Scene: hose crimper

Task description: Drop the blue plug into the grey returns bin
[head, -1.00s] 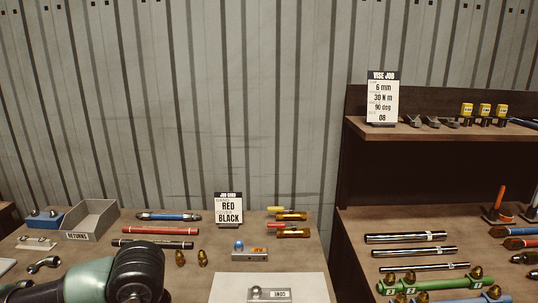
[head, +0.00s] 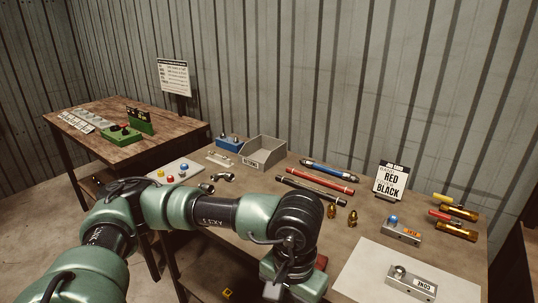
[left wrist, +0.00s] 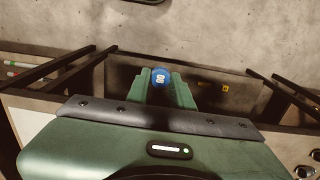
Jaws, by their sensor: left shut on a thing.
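The blue plug (left wrist: 161,77) shows in the left wrist view as a round blue cap with pale marking. It sits between the green fingers of my left gripper (left wrist: 161,86), which is shut on it. In the head view my left gripper's body (head: 292,278) is low at the front of the bench; its fingertips and the plug are hidden there. The grey returns bin (head: 251,163) stands at the back left of the bench, open on top, labelled RETURNS. The gripper is in front and to the right of it, apart from it. My right gripper is not in view.
A white board with coloured knobs (head: 176,173) and a blue block (head: 229,143) are left of the bin. Blue, red and black hoses (head: 320,180) lie to its right. Brass fittings (head: 332,211), a job card (head: 391,181) and a blue-topped block (head: 402,230) stand further right.

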